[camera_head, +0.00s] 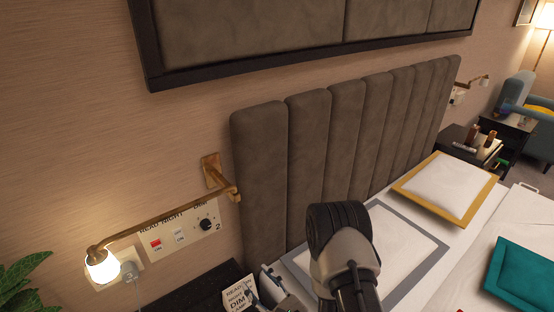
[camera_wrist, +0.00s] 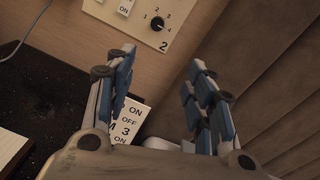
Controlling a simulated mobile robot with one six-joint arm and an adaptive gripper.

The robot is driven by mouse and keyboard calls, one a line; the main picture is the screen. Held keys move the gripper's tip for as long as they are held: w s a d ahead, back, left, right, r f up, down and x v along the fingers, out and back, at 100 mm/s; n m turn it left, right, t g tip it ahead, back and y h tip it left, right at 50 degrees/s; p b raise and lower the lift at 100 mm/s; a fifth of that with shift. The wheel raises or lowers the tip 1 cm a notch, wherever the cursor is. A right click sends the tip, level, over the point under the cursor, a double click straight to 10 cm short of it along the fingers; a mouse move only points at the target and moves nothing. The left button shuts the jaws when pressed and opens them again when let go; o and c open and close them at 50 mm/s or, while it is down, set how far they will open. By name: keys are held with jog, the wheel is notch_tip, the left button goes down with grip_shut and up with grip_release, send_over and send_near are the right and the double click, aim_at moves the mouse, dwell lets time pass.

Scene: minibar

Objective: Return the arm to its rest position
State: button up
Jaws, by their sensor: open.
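My gripper (camera_wrist: 160,68) is open in the wrist view, with its two blue-padded fingers spread apart and nothing between them. It faces the wall panel (camera_wrist: 140,22) with the dial and switches, at a distance that I cannot tell. In the head view my arm rises in the lower middle in front of the bed. My gripper (camera_head: 270,283) is partly hidden there, low and left of the arm, beside a printed card (camera_head: 239,296).
A dark bedside table (camera_head: 190,297) stands below the panel. A lit wall lamp (camera_head: 103,266) reaches out at left. The padded headboard (camera_head: 305,160) and bed with a grey-edged pillow (camera_head: 400,236) are close to my arm. A plant (camera_head: 25,280) is at lower left.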

jog(key=w+d+r+n+g+h, duration=0.2)
jog(key=w+d+r+n+h, duration=0.15)
jog(key=w+r+n, duration=0.35)
jog(key=s+d+r+n+g+h, duration=0.1)
jog(key=s+d+r+n+h, duration=0.1)
jog(key=d+r+n+h, duration=0.6)
jog(key=s+d+r+n+g, duration=0.2)
jog(key=s+r+n, duration=0.1)
jog(key=s, duration=0.6)
jog(key=s+d+r+n+g, duration=0.1)
jog(key=s+d+r+n, duration=0.1)
jog(key=s+r, duration=0.3)
jog(key=s+d+r+n+g, duration=0.2)
jog(key=s+r+n, duration=0.2)
jog(key=s, duration=0.8)
jog(key=shift+s+n+g, duration=0.3)
jog(key=shift+s+n, duration=0.1)
jog(key=shift+n, duration=0.1)
jog(key=shift+d, duration=0.1)
